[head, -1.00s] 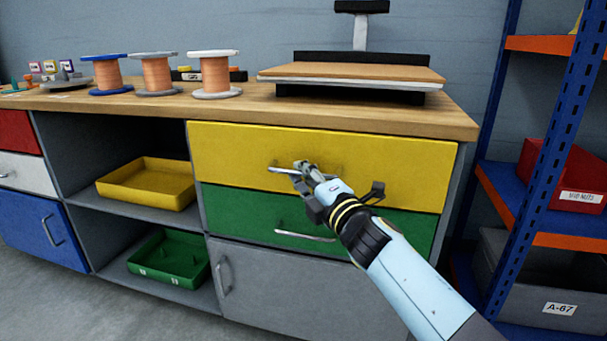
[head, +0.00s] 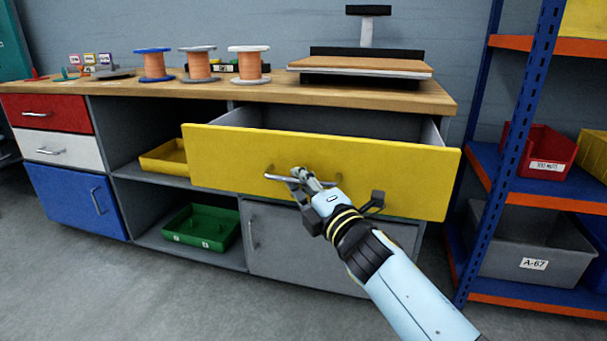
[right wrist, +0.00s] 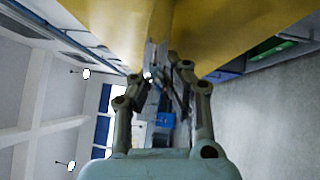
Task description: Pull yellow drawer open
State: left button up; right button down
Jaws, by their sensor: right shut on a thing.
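The yellow drawer (head: 235,158) is pulled out from the workbench in the head view, and part of its grey interior shows behind the front. Its metal handle (head: 276,178) is at the middle of the front. My right gripper (head: 300,177) is shut on the handle and hides part of it. In the right wrist view the fingers (right wrist: 163,70) close around the handle in front of the yellow drawer front (right wrist: 245,30). My left gripper is in neither view.
The wooden benchtop (head: 120,92) holds several copper spools and a platform scale (head: 360,68). A grey cabinet door (head: 275,245) is below the drawer. A blue shelving rack (head: 505,165) stands close on the right. The floor (head: 110,295) in front is clear.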

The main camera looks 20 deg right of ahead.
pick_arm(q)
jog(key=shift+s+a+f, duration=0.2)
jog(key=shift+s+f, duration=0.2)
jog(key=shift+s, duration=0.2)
pick_arm(e)
jog(key=shift+s+a+r, duration=0.2)
jog(key=shift+s+a, duration=0.35)
jog(key=shift+s, duration=0.15)
jog(key=c, duration=1.6)
grip_release()
jog(key=shift+c, duration=0.2)
jog(key=shift+s+f, duration=0.1)
jog(key=shift+s+d+f, duration=0.1)
jog(key=shift+s, duration=0.15)
jog(key=v, duration=1.1)
jog(key=shift+s+f, duration=0.1)
jog(key=shift+s, duration=0.1)
